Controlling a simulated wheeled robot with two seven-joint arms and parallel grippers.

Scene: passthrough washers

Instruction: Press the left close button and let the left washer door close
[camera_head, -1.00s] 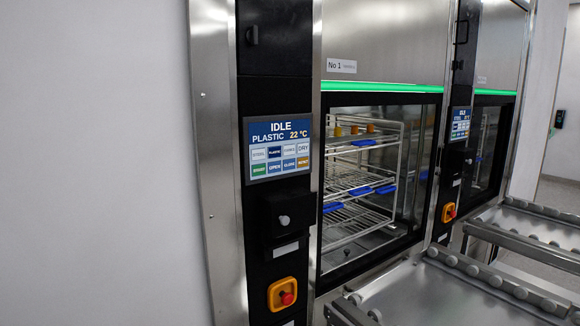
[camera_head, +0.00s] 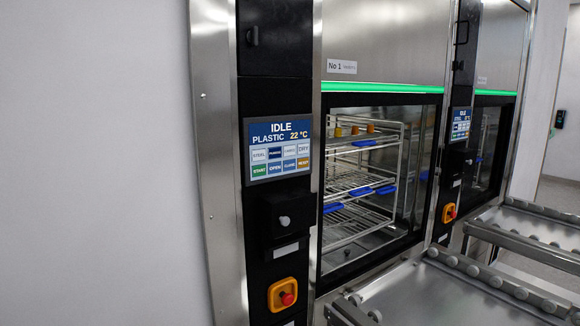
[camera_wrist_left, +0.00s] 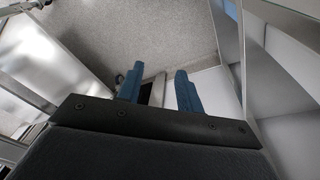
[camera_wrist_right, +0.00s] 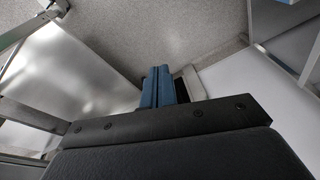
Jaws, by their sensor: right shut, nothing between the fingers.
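The left washer, labelled No 1 (camera_head: 342,67), fills the middle of the head view. Its control panel (camera_head: 278,149) reads IDLE, PLASTIC, 22 °C. My left gripper (camera_wrist_left: 160,88) is open and empty in the left wrist view, above grey floor. My right gripper (camera_wrist_right: 158,85) is shut and empty in the right wrist view. Neither gripper shows in the head view.
An orange emergency stop (camera_head: 283,294) sits low on the column. A roller conveyor (camera_head: 490,280) stands in front at right. The right washer has its own panel (camera_head: 460,124). A bare white wall (camera_head: 100,160) lies left.

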